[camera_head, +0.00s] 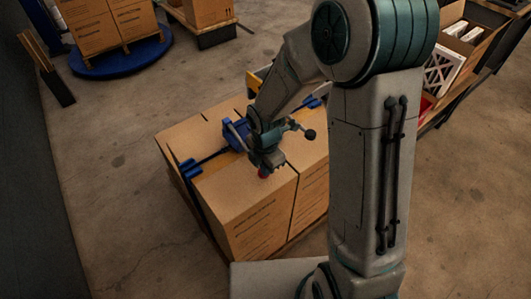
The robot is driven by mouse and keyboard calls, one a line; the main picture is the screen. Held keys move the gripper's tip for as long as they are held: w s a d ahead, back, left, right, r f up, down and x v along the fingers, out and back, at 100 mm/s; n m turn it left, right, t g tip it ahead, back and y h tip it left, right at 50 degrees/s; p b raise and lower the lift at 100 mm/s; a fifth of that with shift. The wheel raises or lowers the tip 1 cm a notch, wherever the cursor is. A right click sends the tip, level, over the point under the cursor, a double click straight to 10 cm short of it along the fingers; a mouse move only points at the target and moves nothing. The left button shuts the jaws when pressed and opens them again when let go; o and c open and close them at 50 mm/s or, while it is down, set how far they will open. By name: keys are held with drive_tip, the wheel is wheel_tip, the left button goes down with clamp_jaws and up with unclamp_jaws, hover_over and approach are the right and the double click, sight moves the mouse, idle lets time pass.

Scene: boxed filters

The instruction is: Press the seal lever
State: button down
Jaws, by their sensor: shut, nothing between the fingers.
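A blue strapping tool (236,131) sits on top of the stacked cardboard boxes (235,195), with blue parts along a dark strap on either side. A dark rod ending in a round black knob (309,134) sticks out to the right beside my gripper; I cannot tell for sure whether it is the seal lever. My gripper (265,163) points down over the box top next to the tool, its fingers shut and empty. A small red piece (263,173) shows just below the fingertips; I cannot tell whether they touch it. My wrist hides part of the tool.
A yellow part (253,83) shows behind my forearm. At the back stand a blue round turntable (122,57) with boxes on a pallet, and another box stack. An open bin with white-framed filters (443,68) stands at right.

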drive_tip(key=shift+s+d+f, duration=0.15)
drive_tip(key=shift+s+f, duration=0.25)
drive_tip(key=shift+f, duration=0.1)
wheel_tip(320, 180, up, 14)
drive_tip(key=s+d+p, duration=0.2)
drive_tip(key=p, duration=0.3)
drive_tip(key=shift+s+r, duration=0.15)
drive_tip(key=shift+s, duration=0.25)
drive_tip(key=s+d+r+m+t, duration=0.1)
drive_tip(key=s+d+r+m, duration=0.3)
drive_tip(key=m, duration=0.8)
drive_tip(key=s+d+r+m+t, duration=0.1)
drive_tip(key=s+d+r+m, duration=0.4)
drive_tip(key=m, duration=0.7)
drive_tip(key=shift+s+d+r+m+t, duration=0.15)
drive_tip(key=shift+d+r+m+t, duration=0.25)
drive_tip(key=shift+r, duration=0.6)
